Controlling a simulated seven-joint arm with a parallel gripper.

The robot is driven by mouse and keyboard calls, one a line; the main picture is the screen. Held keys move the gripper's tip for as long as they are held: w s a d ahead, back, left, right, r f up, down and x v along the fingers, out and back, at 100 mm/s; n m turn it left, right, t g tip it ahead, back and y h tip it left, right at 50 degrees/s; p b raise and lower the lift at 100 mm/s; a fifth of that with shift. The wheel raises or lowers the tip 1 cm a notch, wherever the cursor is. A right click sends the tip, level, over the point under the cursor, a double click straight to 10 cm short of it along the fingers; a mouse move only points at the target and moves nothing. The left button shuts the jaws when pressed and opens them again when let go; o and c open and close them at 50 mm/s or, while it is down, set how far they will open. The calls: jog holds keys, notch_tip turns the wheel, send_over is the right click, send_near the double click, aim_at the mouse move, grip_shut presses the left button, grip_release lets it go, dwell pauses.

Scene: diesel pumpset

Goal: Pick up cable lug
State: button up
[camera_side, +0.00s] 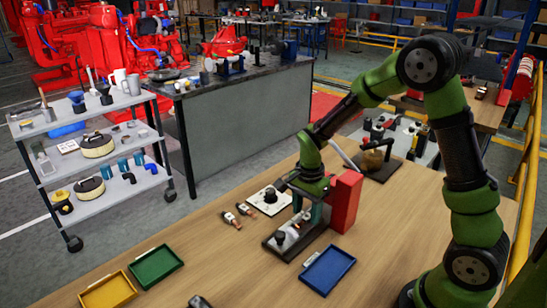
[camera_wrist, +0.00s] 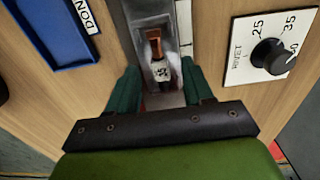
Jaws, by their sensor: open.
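A copper cable lug (camera_wrist: 155,45) with a white band marked "35" lies in the grey metal bed of a small bench fixture (camera_side: 283,243). In the wrist view it sits ahead of and between the two green fingers of my gripper (camera_wrist: 160,78). My gripper is open, with a finger on either side of the lug's near end and gaps to it. In the side view my gripper (camera_side: 306,212) is low over the fixture, and the lug there is too small to make out clearly. Two other lugs, one left (camera_side: 231,219) and one right (camera_side: 244,209), lie on the wooden table.
A blue tray (camera_side: 327,269), marked "DONE" in the wrist view (camera_wrist: 60,62), lies beside the fixture. A dial card (camera_wrist: 268,48) with a black knob is on the other side. Green (camera_side: 155,265) and yellow (camera_side: 108,292) trays are at the front left. A red block (camera_side: 345,200) stands behind the gripper.

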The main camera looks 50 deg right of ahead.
jog(key=shift+f, duration=0.65)
grip_shut()
jog(key=shift+r, duration=0.15)
jog(key=shift+r, duration=0.25)
jog(key=r, duration=0.3)
jog(key=shift+s, duration=0.4)
jog(key=s, duration=0.5)
jog(key=s+a+r, duration=0.1)
jog(key=s, duration=0.4)
jog(key=s+a, duration=0.1)
jog(key=s, duration=0.4)
jog(key=shift+r, duration=0.15)
